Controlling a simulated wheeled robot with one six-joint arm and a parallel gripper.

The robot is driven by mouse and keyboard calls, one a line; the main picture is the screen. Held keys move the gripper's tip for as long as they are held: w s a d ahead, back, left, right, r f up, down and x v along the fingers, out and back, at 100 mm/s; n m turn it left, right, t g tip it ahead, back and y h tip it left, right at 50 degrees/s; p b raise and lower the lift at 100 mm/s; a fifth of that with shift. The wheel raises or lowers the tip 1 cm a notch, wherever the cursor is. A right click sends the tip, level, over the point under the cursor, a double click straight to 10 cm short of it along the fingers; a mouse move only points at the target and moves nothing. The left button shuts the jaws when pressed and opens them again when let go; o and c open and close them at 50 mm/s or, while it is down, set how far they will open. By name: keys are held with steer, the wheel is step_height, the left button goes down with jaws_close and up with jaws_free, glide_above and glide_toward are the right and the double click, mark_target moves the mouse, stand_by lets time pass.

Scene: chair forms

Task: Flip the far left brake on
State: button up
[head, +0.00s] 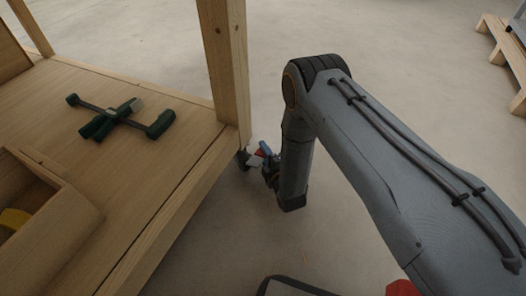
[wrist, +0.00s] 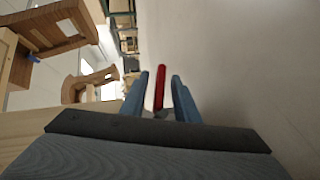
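A red brake lever (head: 264,149) shows at the caster (head: 243,159) below the corner post of the wooden bench (head: 176,176). My gripper (head: 268,166) is low beside this caster and partly hidden behind my own arm in the head view. In the wrist view, my gripper (wrist: 160,77) has its blue fingers apart, with the red lever (wrist: 160,88) between them. A gap shows on each side of the lever, so the fingers do not appear to touch it. Whether the lever is up or down is unclear.
The wooden post (head: 226,65) rises close to my arm. A dark green clamp (head: 118,120) lies on the bench top, and a wooden box (head: 45,215) sits at its near left. A pallet (head: 502,55) lies at the far right. The floor between is clear.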

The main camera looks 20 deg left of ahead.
steer(key=shift+s+d, duration=0.1)
steer(key=shift+p+v, duration=2.05)
steer(key=shift+v, duration=1.75)
